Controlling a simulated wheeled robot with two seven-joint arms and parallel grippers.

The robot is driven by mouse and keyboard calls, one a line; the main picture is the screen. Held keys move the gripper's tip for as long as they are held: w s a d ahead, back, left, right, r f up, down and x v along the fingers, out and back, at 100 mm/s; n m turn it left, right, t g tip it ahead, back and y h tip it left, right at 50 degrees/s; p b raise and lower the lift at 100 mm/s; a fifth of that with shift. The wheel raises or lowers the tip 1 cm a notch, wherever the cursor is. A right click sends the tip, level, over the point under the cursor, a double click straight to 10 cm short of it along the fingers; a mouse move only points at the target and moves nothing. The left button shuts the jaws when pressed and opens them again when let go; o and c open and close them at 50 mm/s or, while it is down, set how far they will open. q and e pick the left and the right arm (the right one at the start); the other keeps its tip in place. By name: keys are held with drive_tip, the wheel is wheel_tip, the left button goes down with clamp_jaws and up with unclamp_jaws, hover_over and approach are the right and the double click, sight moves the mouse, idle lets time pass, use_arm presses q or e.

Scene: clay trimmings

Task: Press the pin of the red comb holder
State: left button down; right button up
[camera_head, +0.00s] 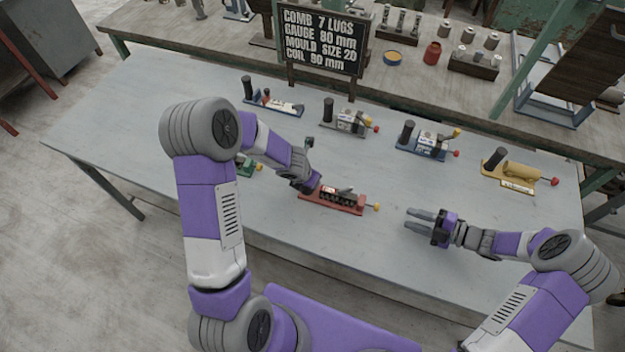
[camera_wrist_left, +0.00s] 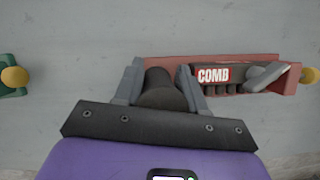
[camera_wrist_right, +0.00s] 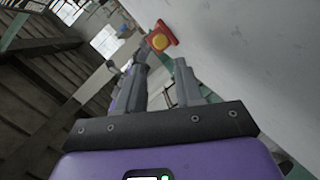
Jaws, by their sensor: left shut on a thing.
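The red comb holder (camera_head: 333,203) lies on the table in front of me, with a dark comb marked "COMB" (camera_wrist_left: 213,75) in it. Its yellow pin (camera_head: 376,207) sticks out at the right end; the pin also shows in the left wrist view (camera_wrist_left: 309,75). My left gripper (camera_wrist_left: 163,85) is shut on the holder's dark upright handle (camera_wrist_left: 160,90) at its left end. My right gripper (camera_head: 412,219) is open and empty, to the right of the pin and apart from it, fingers pointing left. In the right wrist view, the yellow pin (camera_wrist_right: 159,41) shows end-on beyond the fingertips.
A row of other holders stands behind: a blue one (camera_head: 430,153), a yellow one (camera_head: 513,174) and others. A green holder (camera_head: 246,168) is partly hidden by my left arm. A sign (camera_head: 322,38) stands at the back.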

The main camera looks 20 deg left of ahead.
clamp_jaws()
drive_tip(key=n, duration=0.2)
drive_tip(key=r+n, duration=0.1)
drive_tip(key=n, duration=0.1)
drive_tip(key=n+g+h, duration=0.1)
drive_tip(key=n, duration=0.2)
drive_tip(key=shift+w+d+r, duration=0.25)
drive_tip(key=shift+d+r, duration=0.05)
drive_tip(key=n, duration=0.3)
drive_tip(key=r+n+g+h, duration=0.1)
drive_tip(key=n, duration=0.1)
drive_tip(key=shift+w+d+n, duration=0.2)
drive_tip(key=shift+d+n, duration=0.1)
drive_tip(key=shift+d, duration=0.05)
drive_tip(key=r+n+h, duration=0.1)
drive_tip(key=n, duration=0.3)
drive_tip(key=w+d+r+n+h, duration=0.1)
drive_tip(key=n, duration=0.3)
drive_tip(key=d+r+n+h, duration=0.1)
drive_tip(key=n, duration=0.4)
drive_tip(key=shift+w+d+r+g, duration=0.2)
drive_tip(key=shift+w+g, duration=0.1)
